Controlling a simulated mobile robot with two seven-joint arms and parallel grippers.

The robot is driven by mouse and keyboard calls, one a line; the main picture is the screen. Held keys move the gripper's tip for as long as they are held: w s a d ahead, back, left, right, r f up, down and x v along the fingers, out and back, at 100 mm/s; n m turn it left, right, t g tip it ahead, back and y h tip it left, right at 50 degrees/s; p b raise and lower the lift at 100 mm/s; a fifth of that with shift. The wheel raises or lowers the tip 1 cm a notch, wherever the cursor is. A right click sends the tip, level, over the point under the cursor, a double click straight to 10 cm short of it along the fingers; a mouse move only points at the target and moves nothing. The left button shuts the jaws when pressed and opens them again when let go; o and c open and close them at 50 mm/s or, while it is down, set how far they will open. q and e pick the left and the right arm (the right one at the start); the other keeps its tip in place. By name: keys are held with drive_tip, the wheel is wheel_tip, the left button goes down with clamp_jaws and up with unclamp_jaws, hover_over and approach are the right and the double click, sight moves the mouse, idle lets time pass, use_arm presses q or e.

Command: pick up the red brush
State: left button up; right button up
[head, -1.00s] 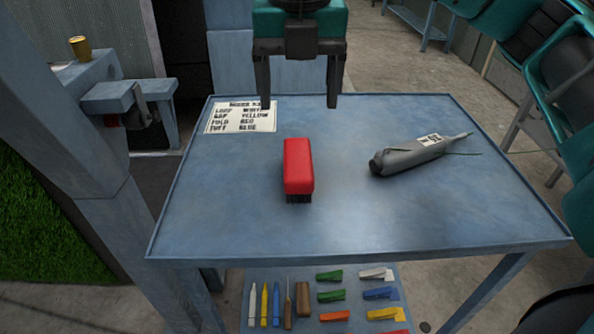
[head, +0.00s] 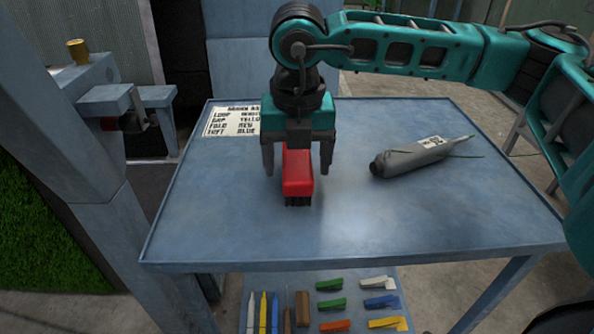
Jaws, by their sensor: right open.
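The red brush (head: 298,176) lies on the blue metal table (head: 400,225), its dark bristles showing at the near end. My right gripper (head: 298,172) is open over the brush, with one finger on each side of it. Gaps show between the fingers and the brush's sides. The gripper body hides the brush's far end. I cannot tell how high the fingertips are above the table top. My left gripper is not in the head view.
A grey tool (head: 415,157) with a label lies to the right on the table. A printed sheet (head: 230,121) lies at the back left. A lower shelf holds coloured markers and clips (head: 330,304). The table's front is clear.

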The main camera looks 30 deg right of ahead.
drive_tip(key=shift+c, duration=0.2)
drive_tip(key=c, duration=0.9)
drive_tip(key=shift+c, duration=0.2)
drive_tip(key=shift+r, duration=0.1)
